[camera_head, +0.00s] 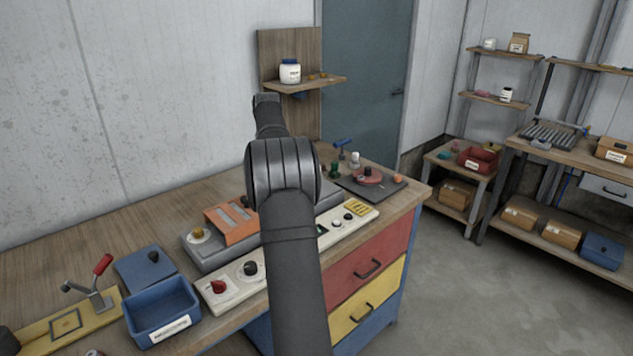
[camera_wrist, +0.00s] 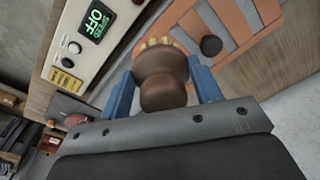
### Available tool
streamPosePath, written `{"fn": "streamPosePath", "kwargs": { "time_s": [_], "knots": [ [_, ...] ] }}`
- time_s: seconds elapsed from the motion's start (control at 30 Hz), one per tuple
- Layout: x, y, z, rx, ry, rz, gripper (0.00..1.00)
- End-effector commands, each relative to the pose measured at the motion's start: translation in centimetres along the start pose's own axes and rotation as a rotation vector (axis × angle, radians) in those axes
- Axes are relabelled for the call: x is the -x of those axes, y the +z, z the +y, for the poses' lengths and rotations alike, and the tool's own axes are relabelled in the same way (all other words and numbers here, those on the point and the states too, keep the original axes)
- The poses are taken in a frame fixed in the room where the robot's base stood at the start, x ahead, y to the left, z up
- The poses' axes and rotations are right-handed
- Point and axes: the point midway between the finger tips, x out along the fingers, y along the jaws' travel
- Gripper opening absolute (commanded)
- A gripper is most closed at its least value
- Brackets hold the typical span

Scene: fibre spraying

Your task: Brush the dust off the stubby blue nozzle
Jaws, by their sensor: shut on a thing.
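In the wrist view my gripper (camera_wrist: 163,88) has blue fingers closed on the sides of a brown brush (camera_wrist: 162,72) with a rounded knob and pale yellow bristles facing away from the camera. The brush hangs in front of the orange slotted plate. In the head view my arm hides the gripper and brush. A small blue piece (camera_head: 299,96) hangs under the wall shelf (camera_head: 310,84); it may be the stubby blue nozzle, but it is too small to tell. I cannot make out the nozzle in the wrist view, nor any dust.
The orange slotted plate (camera_head: 230,222) lies on a grey unit beside a cream control panel (camera_head: 232,287), whose green display reads OFF in the wrist view (camera_wrist: 97,22). A blue bin (camera_head: 161,312) and a red-handled clamp (camera_head: 103,265) stand left. A dark plate (camera_head: 385,187) lies right.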

Motion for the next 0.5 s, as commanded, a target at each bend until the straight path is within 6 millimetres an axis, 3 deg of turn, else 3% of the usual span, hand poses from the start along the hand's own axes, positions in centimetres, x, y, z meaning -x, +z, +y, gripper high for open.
{"fn": "streamPosePath", "kwargs": {
  "time_s": [0.03, 0.1, 0.27, 0.5],
  "knots": [
    [0.8, 0.7, -2.8, 0.016, -0.001, 0.002, 0.29],
    [1.8, 1.7, -6.0, 0.028, -0.002, 0.002, 0.29],
    [4.0, 4.6, -13.1, 0.063, -0.004, 0.001, 0.29],
    [7.1, 10.5, -23.1, 0.121, -0.008, -0.001, 0.29]
  ]
}}
